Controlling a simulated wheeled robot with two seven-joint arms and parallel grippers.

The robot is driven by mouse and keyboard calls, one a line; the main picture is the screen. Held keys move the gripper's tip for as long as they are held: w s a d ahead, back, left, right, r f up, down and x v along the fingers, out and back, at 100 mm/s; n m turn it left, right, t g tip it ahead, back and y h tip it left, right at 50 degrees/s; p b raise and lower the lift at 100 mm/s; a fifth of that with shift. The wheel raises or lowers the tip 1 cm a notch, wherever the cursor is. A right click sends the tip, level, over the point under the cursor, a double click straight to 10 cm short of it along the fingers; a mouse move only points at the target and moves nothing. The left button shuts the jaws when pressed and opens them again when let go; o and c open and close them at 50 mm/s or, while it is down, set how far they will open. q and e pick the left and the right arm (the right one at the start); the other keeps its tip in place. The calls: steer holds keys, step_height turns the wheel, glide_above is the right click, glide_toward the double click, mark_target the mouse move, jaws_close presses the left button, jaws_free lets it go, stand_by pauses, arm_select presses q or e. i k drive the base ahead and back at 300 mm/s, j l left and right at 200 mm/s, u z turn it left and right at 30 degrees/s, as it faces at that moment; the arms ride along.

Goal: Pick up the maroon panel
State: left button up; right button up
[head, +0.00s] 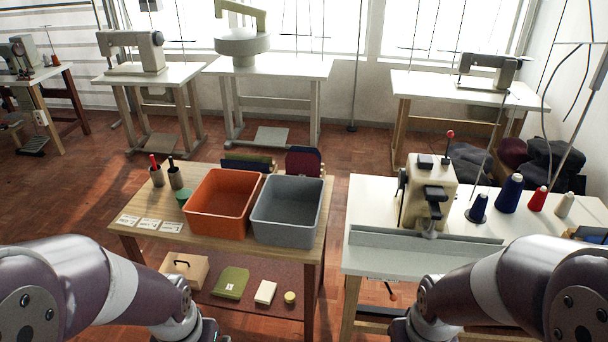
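A maroon panel (301,162) with a dark blue right edge stands at the back of the wooden table, behind the grey bin (287,212). The bin's rim hides its lower part. My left arm comes in from the left and my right arm from the right, both low in the head view. Both arms run out of the bottom edge, so neither gripper's fingers show. Neither arm is near the panel.
An orange bin (222,204) stands left of the grey bin. Folded cloths (247,162) lie behind it, and cups with tools (175,175) stand at the left. A buttonhole machine (427,192) and thread cones (509,194) occupy the white table at right.

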mark_target(296, 163)
steer(key=z, duration=0.55)
steer(key=i+j+z, duration=0.2)
steer(key=z, duration=0.15)
steer(key=i+j+z, duration=0.15)
steer(key=j+z, duration=0.2)
steer(key=i+j+z, duration=0.15)
steer(key=j+z, duration=0.5)
steer(key=i+j, duration=0.1)
steer(key=j, duration=0.45)
steer(key=i+j+z, duration=0.1)
steer(key=j, duration=1)
steer(key=i+z, duration=0.05)
